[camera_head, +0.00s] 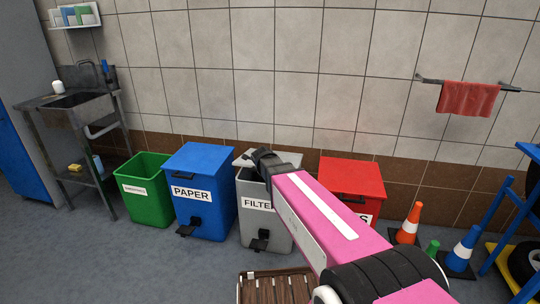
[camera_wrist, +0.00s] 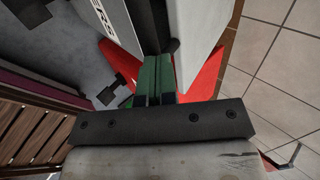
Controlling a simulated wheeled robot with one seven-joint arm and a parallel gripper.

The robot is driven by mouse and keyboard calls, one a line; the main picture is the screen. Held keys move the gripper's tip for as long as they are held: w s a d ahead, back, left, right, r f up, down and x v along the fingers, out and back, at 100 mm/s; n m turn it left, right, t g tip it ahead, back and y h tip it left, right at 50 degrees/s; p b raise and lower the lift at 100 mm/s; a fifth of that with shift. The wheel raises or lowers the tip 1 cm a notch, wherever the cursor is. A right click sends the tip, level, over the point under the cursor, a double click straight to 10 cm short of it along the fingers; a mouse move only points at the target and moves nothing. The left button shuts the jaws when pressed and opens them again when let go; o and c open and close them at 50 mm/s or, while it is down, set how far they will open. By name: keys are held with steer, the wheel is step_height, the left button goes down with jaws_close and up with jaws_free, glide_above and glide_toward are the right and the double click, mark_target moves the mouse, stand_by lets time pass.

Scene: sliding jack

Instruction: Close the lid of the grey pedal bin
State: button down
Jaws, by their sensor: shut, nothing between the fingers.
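The grey pedal bin (camera_head: 264,218), labelled FILTERS, stands between the blue and red bins, with a black pedal at its foot. Its light grey lid (camera_head: 243,157) shows partly behind my gripper and appears raised, with a dark opening below. My gripper (camera_head: 258,158) is at the top of the bin and hides much of the lid. In the wrist view, my gripper's green fingers (camera_wrist: 158,72) are shut and empty, between the bin's labelled front (camera_wrist: 115,22) and a pale panel (camera_wrist: 198,35) that looks like the lid. I cannot tell whether they touch it.
The blue PAPER bin (camera_head: 200,190) stands close on the left, with an open green bin (camera_head: 145,190) beyond. A red bin (camera_head: 352,178) is on the right, partly behind my arm. Cones (camera_head: 408,225) stand further right. A wooden slatted thing (camera_head: 275,288) lies in front.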

step_height(320, 180, down, 11)
steer(key=s, duration=0.2)
steer(key=shift+a+r, duration=0.15)
steer(key=shift+a, duration=0.2)
